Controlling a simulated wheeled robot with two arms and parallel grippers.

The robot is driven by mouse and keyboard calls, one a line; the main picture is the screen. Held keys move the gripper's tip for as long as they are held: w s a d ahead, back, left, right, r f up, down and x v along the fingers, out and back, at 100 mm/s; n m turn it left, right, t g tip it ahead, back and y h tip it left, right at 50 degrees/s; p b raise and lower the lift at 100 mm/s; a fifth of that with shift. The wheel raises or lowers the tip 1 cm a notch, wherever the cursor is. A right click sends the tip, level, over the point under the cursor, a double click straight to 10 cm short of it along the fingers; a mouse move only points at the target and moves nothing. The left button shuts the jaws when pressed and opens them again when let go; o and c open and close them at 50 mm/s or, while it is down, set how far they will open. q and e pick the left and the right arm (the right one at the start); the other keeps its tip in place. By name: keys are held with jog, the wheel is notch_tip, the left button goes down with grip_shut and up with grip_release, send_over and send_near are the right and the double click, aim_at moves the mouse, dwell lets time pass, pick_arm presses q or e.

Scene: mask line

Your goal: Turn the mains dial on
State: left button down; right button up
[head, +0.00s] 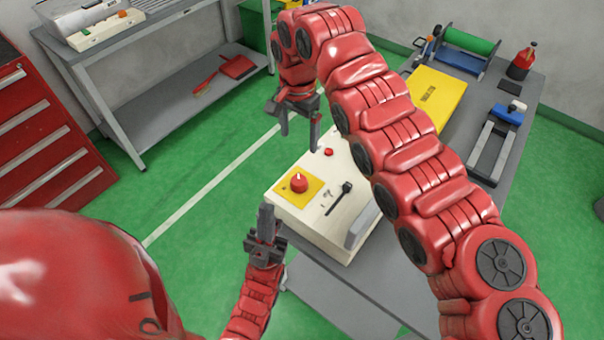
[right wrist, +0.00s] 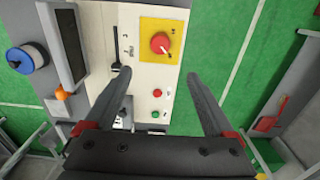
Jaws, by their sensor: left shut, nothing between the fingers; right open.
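The mains dial (head: 299,183) is a round red knob on a yellow plate (head: 284,190), on top of a cream control box (head: 333,232). In the right wrist view the dial (right wrist: 160,42) has a white mark pointing to the lower right; the plate's lettering is too small to read. My right gripper (head: 300,139) is open and empty above the box's far end. In its wrist view its fingers (right wrist: 158,72) spread apart below the dial, not touching it. My left gripper (head: 265,210) is shut and empty, upright just left of the box's near corner, apart from the dial.
A black lever (head: 345,188) and a red button (head: 329,152) sit near the dial. The right wrist view also shows a green button (right wrist: 155,114). A grey bench (head: 510,135) with a yellow board (head: 436,97) lies right. Green floor is open to the left.

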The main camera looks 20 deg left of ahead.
aim_at(299, 179)
notch_tip(299, 179, down, 15)
jog(key=p, duration=0.4)
jog(key=shift+s+a+f, duration=0.1)
jog(key=shift+f, duration=0.05)
jog(key=shift+f+p, duration=0.3)
jog(key=shift+f, duration=0.35)
jog(key=c, duration=1.4)
